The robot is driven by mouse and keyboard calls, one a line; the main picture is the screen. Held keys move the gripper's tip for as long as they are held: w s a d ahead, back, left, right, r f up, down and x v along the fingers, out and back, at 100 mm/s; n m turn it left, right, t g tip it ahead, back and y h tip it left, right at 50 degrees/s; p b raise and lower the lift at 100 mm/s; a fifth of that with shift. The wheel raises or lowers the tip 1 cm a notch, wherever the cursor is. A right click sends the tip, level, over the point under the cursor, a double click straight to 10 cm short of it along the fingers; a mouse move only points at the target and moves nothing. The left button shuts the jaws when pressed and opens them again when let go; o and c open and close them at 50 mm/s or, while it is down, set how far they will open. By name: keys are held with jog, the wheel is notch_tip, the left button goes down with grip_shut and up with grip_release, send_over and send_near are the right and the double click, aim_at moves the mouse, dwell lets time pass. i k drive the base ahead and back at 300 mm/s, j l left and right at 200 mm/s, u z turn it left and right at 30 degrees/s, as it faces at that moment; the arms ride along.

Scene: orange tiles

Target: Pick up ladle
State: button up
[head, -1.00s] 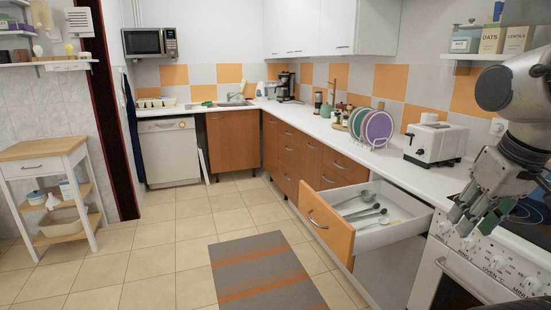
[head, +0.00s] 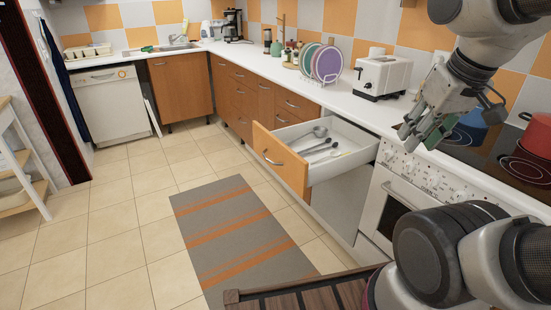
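An open drawer (head: 358,158) with an orange-brown front juts out from the counter, left of the stove. Inside it lie several utensils. One with a round bowl at the back looks like the ladle (head: 319,131). Dark-handled utensils (head: 322,145) lie nearer the drawer front. My gripper (head: 416,139) hangs at the right of the drawer, above the stove's front edge. Its fingers point down and left and look apart, with nothing visible between them. It is not touching the drawer's contents.
A white toaster (head: 382,77) and a rack of plates (head: 327,64) stand on the counter behind the drawer. The stove (head: 420,185) is at right, with a blue pot (head: 467,130) and a red pot (head: 537,134). A striped rug (head: 235,232) lies on open floor.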

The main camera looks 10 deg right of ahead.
aim_at(319, 131)
jog(key=z, duration=2.35)
jog(key=u, duration=2.05)
jog(key=i+u, duration=0.3)
jog(key=i, duration=0.3)
jog(key=i+l+u, duration=0.3)
jog(key=i, duration=0.3)
jog(key=j, duration=0.1)
